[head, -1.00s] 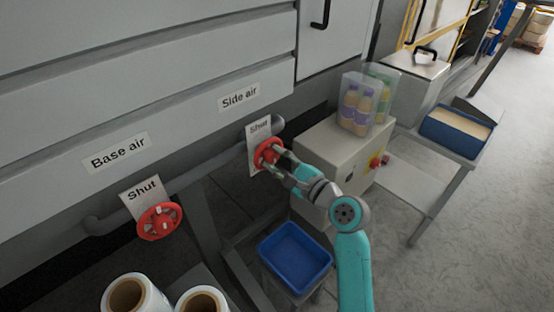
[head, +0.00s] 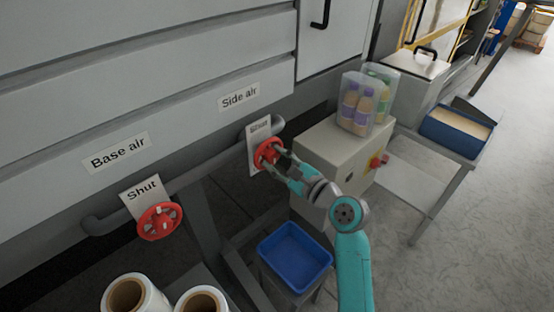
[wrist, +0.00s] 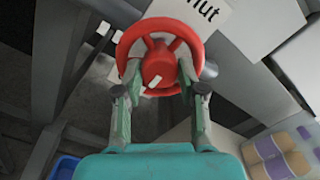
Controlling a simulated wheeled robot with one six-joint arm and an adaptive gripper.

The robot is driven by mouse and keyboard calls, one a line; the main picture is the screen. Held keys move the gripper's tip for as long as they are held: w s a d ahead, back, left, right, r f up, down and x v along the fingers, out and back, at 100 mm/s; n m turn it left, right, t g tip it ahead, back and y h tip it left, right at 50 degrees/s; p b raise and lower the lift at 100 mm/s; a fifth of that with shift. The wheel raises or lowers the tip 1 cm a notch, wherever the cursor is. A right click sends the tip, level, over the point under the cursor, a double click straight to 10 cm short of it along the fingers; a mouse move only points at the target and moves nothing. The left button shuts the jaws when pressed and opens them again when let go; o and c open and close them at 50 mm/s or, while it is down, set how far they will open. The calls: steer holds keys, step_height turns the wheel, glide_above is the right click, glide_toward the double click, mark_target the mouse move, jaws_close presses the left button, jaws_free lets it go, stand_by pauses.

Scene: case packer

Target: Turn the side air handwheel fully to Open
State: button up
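The side air handwheel (head: 268,152) is red and sits on the pipe below the "Side air" label (head: 239,97). It also shows large in the wrist view (wrist: 160,66). A white sign (head: 254,133) behind it is partly hidden; in the wrist view its visible letters read "hut" (wrist: 205,12). My gripper (head: 276,158) is at the wheel. In the wrist view its two fingers (wrist: 160,80) are spread, one on each side of the red hub, their tips overlapping the rim. I cannot tell whether they touch it.
The base air handwheel (head: 160,221), red with a "Shut" sign (head: 144,194), is to the left. A grey cabinet (head: 335,150) carrying a clear bin of bottles (head: 366,105) stands right of my gripper. A blue crate (head: 295,256) sits below. Film rolls (head: 134,294) stand at the front left.

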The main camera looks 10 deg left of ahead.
steer(key=o, duration=0.3)
steer(key=v, duration=1.2)
steer(key=shift+s+f, duration=0.1)
steer(key=s+d+f+n+t+h, duration=0.2)
steer(key=s+d+f+h, duration=0.35)
steer(key=s+f, duration=0.45)
steer(key=s+d+f+n+t+h, duration=0.1)
steer(key=s+d+f+n+h, duration=0.1)
steer(key=s+d+f+h, duration=0.6)
steer(key=s+d+r+n, duration=0.2)
steer(key=s+n, duration=0.5)
steer(key=s, duration=0.5)
steer(key=s+d+r+n, duration=0.1)
steer(key=s+r+n, duration=0.2)
steer(key=s+n, duration=0.4)
steer(key=s, duration=0.6)
steer(key=shift+d+t+h, duration=0.35)
steer(key=shift+d+t, duration=0.05)
